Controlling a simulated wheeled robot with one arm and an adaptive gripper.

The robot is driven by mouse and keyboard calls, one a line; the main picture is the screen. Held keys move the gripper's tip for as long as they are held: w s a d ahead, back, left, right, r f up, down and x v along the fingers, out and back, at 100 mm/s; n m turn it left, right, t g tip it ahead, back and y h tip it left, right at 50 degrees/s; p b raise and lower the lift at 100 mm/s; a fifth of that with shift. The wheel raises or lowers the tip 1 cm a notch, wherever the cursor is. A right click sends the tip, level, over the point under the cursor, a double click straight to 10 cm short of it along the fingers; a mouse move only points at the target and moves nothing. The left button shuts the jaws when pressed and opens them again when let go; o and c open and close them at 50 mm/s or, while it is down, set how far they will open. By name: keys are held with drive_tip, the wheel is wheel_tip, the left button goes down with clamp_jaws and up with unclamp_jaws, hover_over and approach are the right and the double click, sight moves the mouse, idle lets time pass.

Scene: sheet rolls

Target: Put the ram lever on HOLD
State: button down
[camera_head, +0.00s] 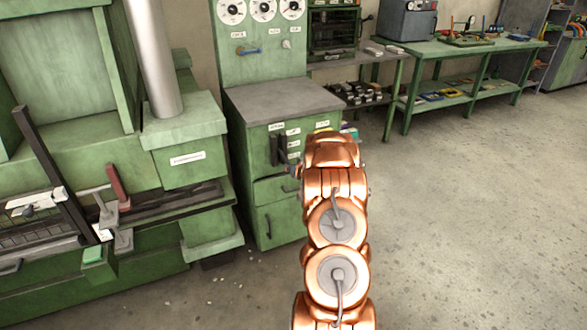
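A dark upright lever and slot (280,150) show on the front of the green control cabinet (222,150), beside several small white labels whose words I cannot read. I take this to be the ram lever; its exact position is unclear. My copper-coloured arm rises from the bottom and reaches toward the cabinet front, its end just right of the lever. My gripper is mostly or wholly hidden behind the arm's last link. Small dark parts beside that link could be fingers or lever parts. Contact with the lever cannot be judged.
A green press stands at left, with a red-handled lever (117,185) and a long dark bar (50,175). Gauges (263,10) and a blue handle (247,51) are on the panel above the cabinet. A green workbench (450,48) stands behind. The floor at right is clear.

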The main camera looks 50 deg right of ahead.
drive_tip(key=shift+d+r, duration=0.15)
drive_tip(key=shift+r, duration=0.2)
drive_tip(key=c, duration=1.1)
unclamp_jaws()
drive_tip(key=o, duration=0.4)
drive_tip(key=shift+f, duration=0.15)
drive_tip(key=shift+s, duration=0.1)
drive_tip(key=shift+v, duration=5.95)
